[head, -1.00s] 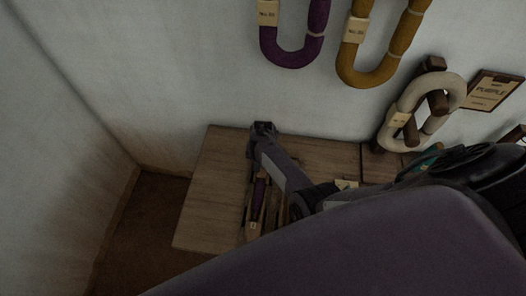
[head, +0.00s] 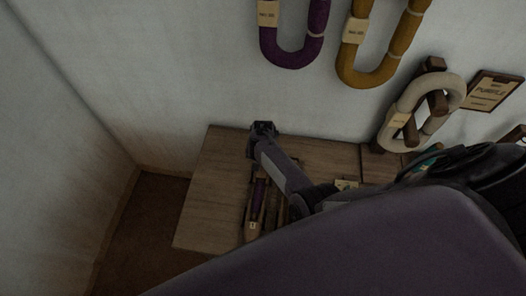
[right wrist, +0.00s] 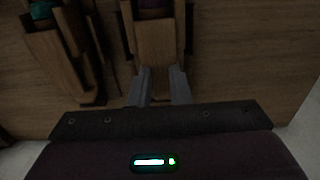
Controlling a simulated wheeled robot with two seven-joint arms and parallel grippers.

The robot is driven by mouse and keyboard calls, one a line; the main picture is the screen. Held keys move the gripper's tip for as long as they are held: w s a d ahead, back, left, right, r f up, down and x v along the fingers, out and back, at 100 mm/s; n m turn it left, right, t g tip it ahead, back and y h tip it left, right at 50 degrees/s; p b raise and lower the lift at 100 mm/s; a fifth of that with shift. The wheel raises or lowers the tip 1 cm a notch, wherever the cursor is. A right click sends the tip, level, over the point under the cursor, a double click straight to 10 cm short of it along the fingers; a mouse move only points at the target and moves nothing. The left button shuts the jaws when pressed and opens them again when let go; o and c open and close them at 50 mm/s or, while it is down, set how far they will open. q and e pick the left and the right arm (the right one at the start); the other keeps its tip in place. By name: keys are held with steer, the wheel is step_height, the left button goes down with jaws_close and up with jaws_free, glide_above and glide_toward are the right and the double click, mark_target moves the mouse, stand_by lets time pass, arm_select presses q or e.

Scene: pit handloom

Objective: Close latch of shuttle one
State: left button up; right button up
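A wooden shuttle with purple yarn (head: 257,196) lies on the wooden table, with a pale label at its near end. I cannot read whether it is shuttle one. In the right wrist view its blunt wooden end (right wrist: 158,45) lies under my right gripper (right wrist: 159,72). The two grey fingers are a little apart, with wood showing between them. The shuttle is wider than the gap, and I cannot tell whether the fingers touch it. The latch is not clearly visible. My left gripper is not in view.
A second shuttle with teal yarn (right wrist: 41,12) lies beside it in the right wrist view. The table (head: 207,205) is bare at its left. Yarn hanks (head: 293,40) hang on the wall behind, and a cream hank (head: 398,107) hangs on a peg at right.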

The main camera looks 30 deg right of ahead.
step_height(320, 180, up, 7)
steer(key=shift+r+p, duration=0.2)
steer(key=shift+p, duration=0.4)
steer(key=shift+a, duration=0.1)
